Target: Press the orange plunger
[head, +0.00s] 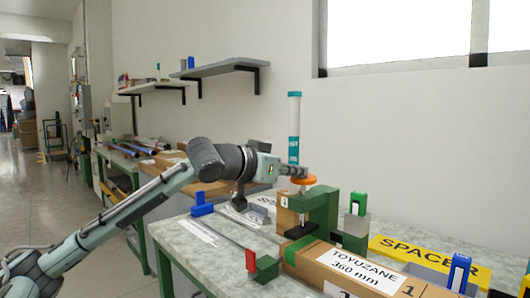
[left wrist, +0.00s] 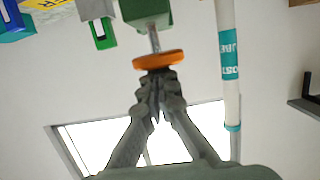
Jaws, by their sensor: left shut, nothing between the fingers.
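The orange plunger (head: 306,180) is a round disc on top of the green clamp-like fixture (head: 318,206). In the left wrist view the orange disc (left wrist: 158,60) sits on a thin metal shaft (left wrist: 154,38) that enters the green block (left wrist: 146,12). My left gripper (head: 300,171) is above the disc in the head view. My right gripper is not in view.
A white tube with a teal label (head: 294,125) stands upright just behind the fixture. Blue, red and green blocks stand on the bench (head: 185,240).

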